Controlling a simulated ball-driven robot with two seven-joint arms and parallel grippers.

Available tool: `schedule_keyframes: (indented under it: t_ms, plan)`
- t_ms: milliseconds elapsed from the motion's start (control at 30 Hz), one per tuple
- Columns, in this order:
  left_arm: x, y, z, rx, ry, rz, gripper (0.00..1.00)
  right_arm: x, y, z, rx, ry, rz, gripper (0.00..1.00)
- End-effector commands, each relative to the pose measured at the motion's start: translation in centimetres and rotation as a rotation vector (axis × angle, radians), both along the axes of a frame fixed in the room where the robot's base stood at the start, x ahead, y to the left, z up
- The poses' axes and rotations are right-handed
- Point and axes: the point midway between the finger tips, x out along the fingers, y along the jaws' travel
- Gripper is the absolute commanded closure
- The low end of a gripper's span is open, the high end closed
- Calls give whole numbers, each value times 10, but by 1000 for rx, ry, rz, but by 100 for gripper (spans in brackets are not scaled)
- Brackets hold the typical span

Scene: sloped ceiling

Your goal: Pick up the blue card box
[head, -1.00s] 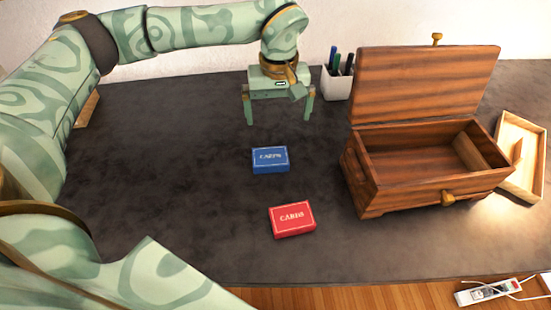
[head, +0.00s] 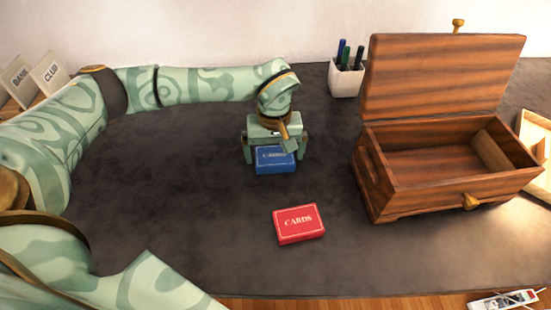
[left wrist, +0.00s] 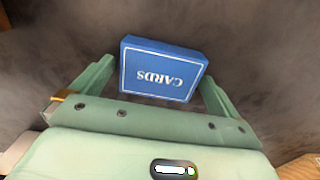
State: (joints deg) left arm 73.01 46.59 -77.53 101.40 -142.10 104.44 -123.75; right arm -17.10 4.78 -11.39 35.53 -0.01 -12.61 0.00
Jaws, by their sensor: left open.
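The blue card box (head: 275,165) lies flat on the dark table top, with white lettering on its top face. My left gripper (head: 274,158) is open over it from the far side, one finger toward each side of the box, and hides part of its top. In the left wrist view the blue card box (left wrist: 163,70) lies between and just beyond the fingertips (left wrist: 156,74), slightly turned. I cannot tell whether a finger touches it. My right gripper is not in view.
A red card box (head: 299,222) lies nearer, to the lower right. An open wooden chest (head: 440,190) with a raised lid stands on the right. A white pen cup (head: 345,82) is at the back. The table left of the boxes is clear.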

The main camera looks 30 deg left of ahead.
Motion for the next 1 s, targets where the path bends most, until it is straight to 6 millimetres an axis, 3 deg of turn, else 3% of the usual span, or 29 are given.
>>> schedule_keyframes:
  t_ms: [100,233,267,667,833,1000]
  plan:
    - [0,0,1,0,0,0,3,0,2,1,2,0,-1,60]
    - [0,0,1,0,0,0,39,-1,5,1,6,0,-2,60]
    - [0,0,1,0,0,0,44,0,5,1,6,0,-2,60]
    - [0,0,10,0,-2,0,44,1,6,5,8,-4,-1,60]
    - [1,0,40,0,-7,0,44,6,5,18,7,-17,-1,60]
    - [-4,-34,79,-2,-9,-6,44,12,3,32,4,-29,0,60]
